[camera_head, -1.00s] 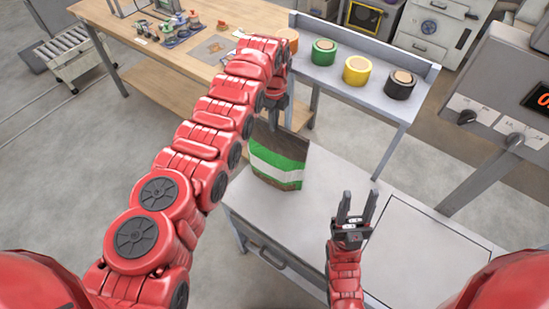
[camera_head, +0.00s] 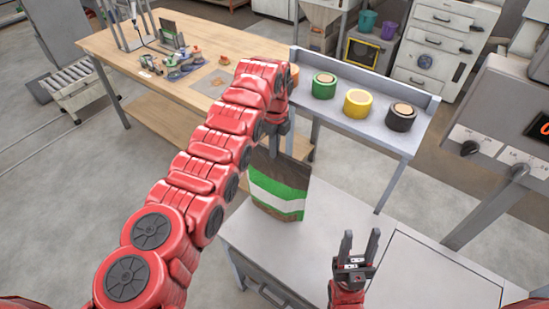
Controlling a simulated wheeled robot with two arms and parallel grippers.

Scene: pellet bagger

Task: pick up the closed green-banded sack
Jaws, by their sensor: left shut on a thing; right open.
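I cannot tell whether the sack's bottom touches the table. My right gripper (camera_head: 358,250) is open and empty, fingers pointing up in the picture, over the grey table to the right of the sack.
A shelf (camera_head: 365,131) behind holds a green roll (camera_head: 324,86), a yellow roll (camera_head: 357,103) and a black roll (camera_head: 401,117). A wooden workbench (camera_head: 120,58) with small parts stands at back left. A grey machine with knobs (camera_head: 490,135) stands at right. The grey table's middle is clear.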

